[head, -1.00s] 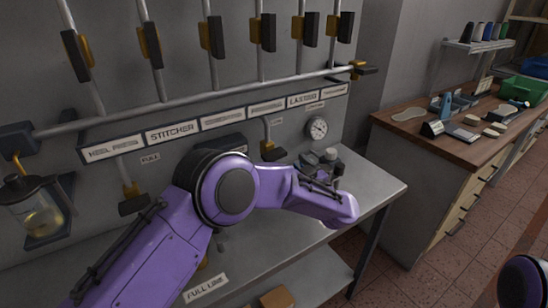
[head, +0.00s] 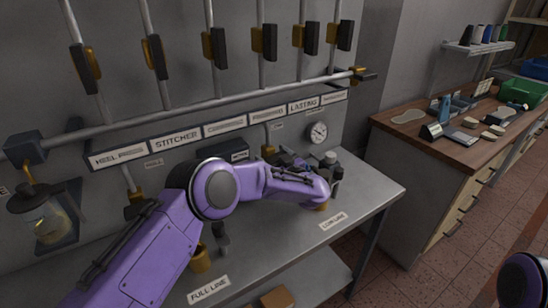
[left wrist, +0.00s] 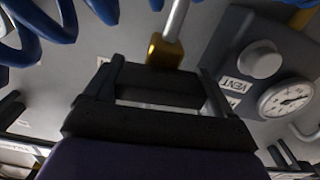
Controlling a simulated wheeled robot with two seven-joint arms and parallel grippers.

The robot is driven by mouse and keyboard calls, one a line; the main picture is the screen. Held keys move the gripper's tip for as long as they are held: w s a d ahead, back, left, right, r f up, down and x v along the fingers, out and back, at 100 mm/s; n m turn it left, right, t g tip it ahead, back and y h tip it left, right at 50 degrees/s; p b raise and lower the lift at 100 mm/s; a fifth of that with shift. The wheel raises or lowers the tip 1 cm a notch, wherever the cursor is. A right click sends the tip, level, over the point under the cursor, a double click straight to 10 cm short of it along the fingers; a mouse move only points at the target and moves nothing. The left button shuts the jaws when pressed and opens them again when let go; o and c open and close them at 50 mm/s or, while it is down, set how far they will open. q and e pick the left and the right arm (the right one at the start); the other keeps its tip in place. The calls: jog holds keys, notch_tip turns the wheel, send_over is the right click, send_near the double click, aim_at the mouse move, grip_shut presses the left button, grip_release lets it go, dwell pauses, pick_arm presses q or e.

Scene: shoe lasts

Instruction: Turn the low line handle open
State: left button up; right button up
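The low line handle is a black block under a gold valve body (head: 268,150) on the second drop pipe. In the head view my left gripper (head: 286,157) covers most of it. In the left wrist view the gold valve body (left wrist: 165,50) is just ahead, with the black handle (left wrist: 160,90) below it. My left gripper's fingers (left wrist: 160,78) stand on both sides of this handle, apart; firm contact cannot be made out. The "LOW LINE" label (head: 333,220) is on the bench front. My right gripper is not in view.
A grey unit with a "VENT" label and round knob (left wrist: 262,60) is close to the right of the handle, beside a gauge (left wrist: 286,98). The full line drop valve (head: 134,195) is at the left. An oil jar (head: 42,222) hangs at far left.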

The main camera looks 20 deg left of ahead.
pick_arm(q)
jog(key=shift+f+n+b, duration=0.25)
jog(key=shift+n+b, duration=0.45)
jog(key=shift+b, duration=0.15)
jog(key=shift+r+n+b, duration=0.15)
jog(key=shift+n+b, duration=0.15)
jog(key=shift+n, duration=0.4)
jog(key=o, duration=0.9)
jog(key=shift+s, duration=0.1)
jog(key=shift+c, duration=0.2)
jog(key=b+v, duration=0.2)
jog(key=v, duration=0.8)
jog(key=shift+s+d, duration=0.2)
jog(key=shift+s, duration=0.05)
